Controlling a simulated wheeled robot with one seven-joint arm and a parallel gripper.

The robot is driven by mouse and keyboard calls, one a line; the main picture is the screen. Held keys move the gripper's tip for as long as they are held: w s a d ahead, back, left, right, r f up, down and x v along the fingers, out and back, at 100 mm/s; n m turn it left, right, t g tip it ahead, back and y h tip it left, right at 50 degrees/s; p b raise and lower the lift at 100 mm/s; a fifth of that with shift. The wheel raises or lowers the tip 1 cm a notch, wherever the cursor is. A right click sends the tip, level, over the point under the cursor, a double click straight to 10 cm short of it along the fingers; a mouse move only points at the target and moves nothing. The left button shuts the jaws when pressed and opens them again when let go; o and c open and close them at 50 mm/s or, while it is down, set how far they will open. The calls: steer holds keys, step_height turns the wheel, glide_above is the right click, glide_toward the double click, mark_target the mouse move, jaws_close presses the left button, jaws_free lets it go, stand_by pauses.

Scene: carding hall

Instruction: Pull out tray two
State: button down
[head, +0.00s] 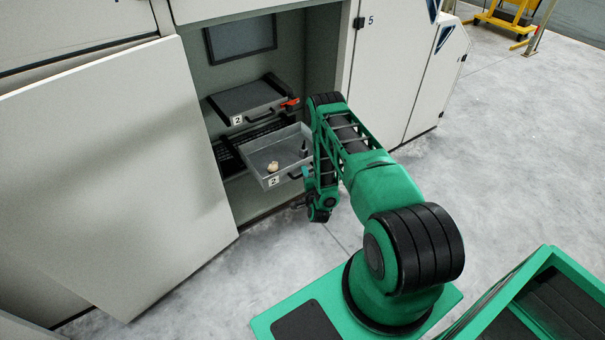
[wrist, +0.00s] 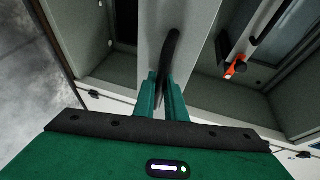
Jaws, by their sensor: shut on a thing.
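The lower tray (head: 262,156), with a label that reads 2, stands well out of the open cabinet and looks level. A pale lump (head: 272,167) and a small dark upright thing (head: 304,147) are in it. My gripper (head: 306,177) is at the right part of its front, partly hidden by my arm. In the wrist view my gripper's green fingers (wrist: 162,92) are shut on the tray's black handle (wrist: 171,50). The upper tray (head: 245,97) also seems labelled 2 and sits inside the cabinet, with a red-orange latch (head: 290,103) at its right front.
A large pale door panel (head: 110,170) stands open left of the cabinet bay. A closed panel marked 5 (head: 375,80) is to the right. The grey floor (head: 480,150) is clear on the right. A yellow frame (head: 505,20) stands far off at top right.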

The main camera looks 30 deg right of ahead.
steer(key=shift+s+a+f, duration=0.15)
steer(key=shift+s+f, duration=0.05)
steer(key=shift+s, duration=0.1)
steer(key=c, duration=1.8)
jaws_free()
steer(key=shift+w+r, duration=0.1)
steer(key=v, duration=1)
steer(key=shift+s, duration=0.35)
